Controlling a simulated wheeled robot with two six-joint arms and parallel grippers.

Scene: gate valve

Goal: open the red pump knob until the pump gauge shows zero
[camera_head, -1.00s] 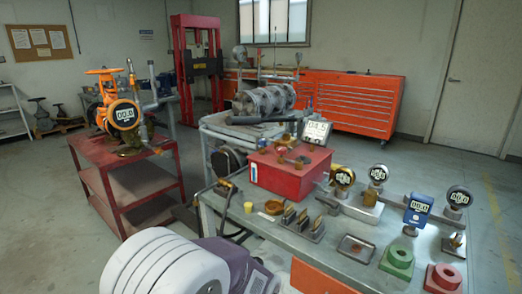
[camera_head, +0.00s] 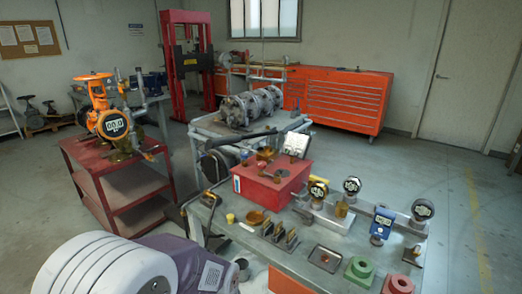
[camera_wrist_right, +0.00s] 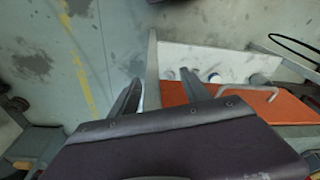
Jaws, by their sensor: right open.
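A red pump box (camera_head: 268,187) stands on the grey bench in the head view, with several small brown and reddish fittings on its top. I cannot tell for certain which of them is the red knob. A tilted square display (camera_head: 297,143), apparently the pump gauge, stands at its back right; its digits are too small to read now. My right gripper (camera_wrist_right: 160,77) shows in the right wrist view with its fingers apart and nothing between them. It is clear of the pump box, which is not in that view. My left gripper is not in view.
An orange valve (camera_head: 104,106) stands on a red cart (camera_head: 90,155). The floor at the right is free.

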